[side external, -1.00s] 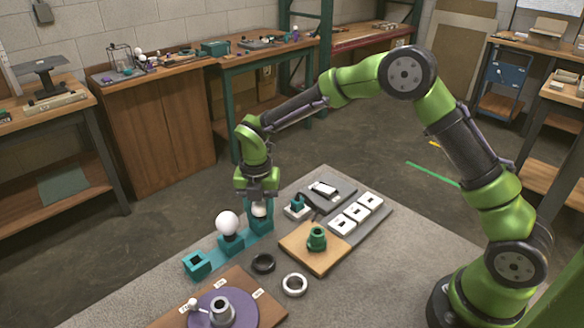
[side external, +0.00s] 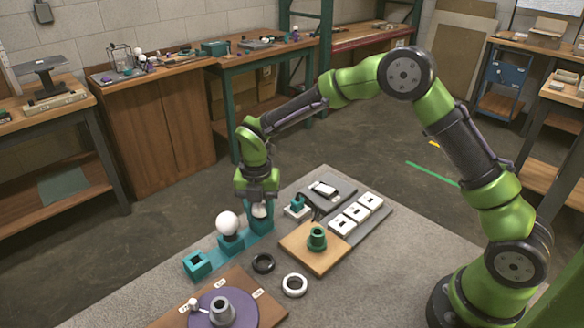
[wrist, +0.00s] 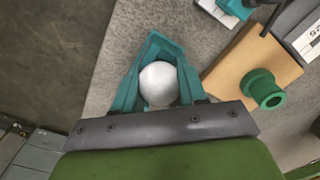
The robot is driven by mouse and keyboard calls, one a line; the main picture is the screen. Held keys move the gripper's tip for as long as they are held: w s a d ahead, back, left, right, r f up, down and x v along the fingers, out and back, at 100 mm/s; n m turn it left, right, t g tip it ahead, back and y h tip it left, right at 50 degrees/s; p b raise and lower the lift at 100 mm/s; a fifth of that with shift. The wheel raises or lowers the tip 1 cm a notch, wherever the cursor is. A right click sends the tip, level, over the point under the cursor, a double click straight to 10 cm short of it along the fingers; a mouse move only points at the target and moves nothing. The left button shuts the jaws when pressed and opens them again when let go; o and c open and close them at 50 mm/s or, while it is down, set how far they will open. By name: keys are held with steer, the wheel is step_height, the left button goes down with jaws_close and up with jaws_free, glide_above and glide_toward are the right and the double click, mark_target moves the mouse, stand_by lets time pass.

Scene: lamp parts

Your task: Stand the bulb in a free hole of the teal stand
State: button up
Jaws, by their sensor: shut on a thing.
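The teal stand (side external: 213,249) is a strip with square sockets on the grey mat. Its near-left socket (side external: 197,263) is empty. A white round bulb (side external: 228,222) stands upright in the middle socket. My gripper (side external: 259,211) is over the far-right socket (side external: 261,226), with its teal fingers pointing down. It is shut on a second white bulb (side external: 259,210), which also shows between the fingers in the wrist view (wrist: 159,83). The fingers hide the bulb's lower part, so I cannot tell whether it sits in the hole.
A wooden board with a green socket (side external: 317,239) lies to the right. A black ring (side external: 263,263) and a white ring (side external: 294,285) lie in front. A purple disc with a grey hub (side external: 221,311) is at the front. White switch blocks (side external: 356,214) sit behind right.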

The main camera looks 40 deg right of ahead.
mark_target(261, 205)
steer(key=o, duration=1)
steer(key=shift+c, duration=0.2)
steer(key=shift+r, duration=0.1)
step_height(261, 205, up, 16)
steer(key=s+d+r+m+t, duration=0.1)
steer(key=s+d+m+t, duration=0.1)
steer(key=s+m, duration=0.6)
steer(key=s+d+r+m+t+y, duration=0.1)
steer(key=s+d+r+m+t, duration=0.1)
steer(key=s+m, duration=0.6)
steer(key=s+d+r+m+t+y, duration=0.1)
steer(key=s+d+r+m+t, duration=0.1)
steer(key=s+m, duration=0.6)
steer(key=d+m+t, duration=0.1)
steer(key=d+m, duration=0.1)
steer(key=m, duration=0.4)
